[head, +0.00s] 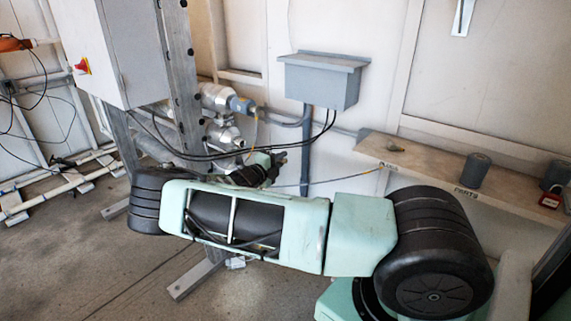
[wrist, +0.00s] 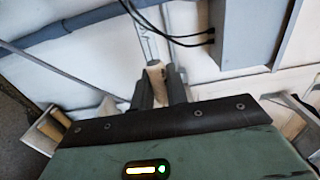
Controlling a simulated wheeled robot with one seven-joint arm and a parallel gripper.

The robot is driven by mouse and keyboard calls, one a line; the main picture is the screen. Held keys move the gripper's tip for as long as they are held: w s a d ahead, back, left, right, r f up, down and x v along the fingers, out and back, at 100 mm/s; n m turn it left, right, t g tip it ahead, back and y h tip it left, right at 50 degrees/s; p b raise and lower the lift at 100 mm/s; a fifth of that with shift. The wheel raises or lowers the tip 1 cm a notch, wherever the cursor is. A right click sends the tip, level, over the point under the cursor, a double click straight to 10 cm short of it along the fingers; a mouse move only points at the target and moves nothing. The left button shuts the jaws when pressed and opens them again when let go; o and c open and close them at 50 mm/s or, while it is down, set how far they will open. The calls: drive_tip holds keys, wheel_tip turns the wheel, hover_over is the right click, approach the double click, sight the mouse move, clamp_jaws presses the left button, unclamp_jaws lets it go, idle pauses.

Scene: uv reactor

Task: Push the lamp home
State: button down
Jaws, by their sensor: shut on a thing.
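My gripper (wrist: 159,76) is shut on a small pale beige piece (wrist: 154,72), which looks like the end of the lamp. The two dark fingers stand on either side of it. The rest of the lamp cannot be made out. In the head view my gripper (head: 279,160) is beyond my forearm, to the right of the metal reactor (head: 223,134). The held piece is too small to tell there. A second metal cylinder (head: 214,96) above has a blue end cap (head: 241,105) with cables. How deep the lamp sits is hidden.
A grey box (head: 322,82) hangs on the wall, with dark cables running below it. A grey cabinet (head: 110,50) with a red switch stands left. A shelf (head: 430,165) at right holds a grey canister (head: 473,171). Open floor shows at lower left.

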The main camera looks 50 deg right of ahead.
sight(252, 149)
drive_tip(key=shift+w, duration=0.25)
drive_tip(key=shift+w+a+f+b, duration=0.15)
drive_tip(key=shift+w+b, duration=0.85)
drive_tip(key=shift+w, duration=1.4)
drive_tip(key=shift+w+a, duration=0.1)
drive_tip(key=shift+w, duration=0.5)
drive_tip(key=shift+r, duration=0.2)
drive_tip(key=shift+w+a+f+b, duration=0.1)
drive_tip(key=shift+w+f+b, duration=0.1)
drive_tip(key=shift+w+b, duration=1.6)
drive_tip(key=shift+w, duration=0.75)
drive_tip(key=shift+w+a+r, duration=0.1)
drive_tip(key=shift+w+r, duration=0.05)
drive_tip(key=shift+w, duration=0.3)
drive_tip(key=shift+w+b, duration=0.1)
drive_tip(key=shift+b, duration=0.2)
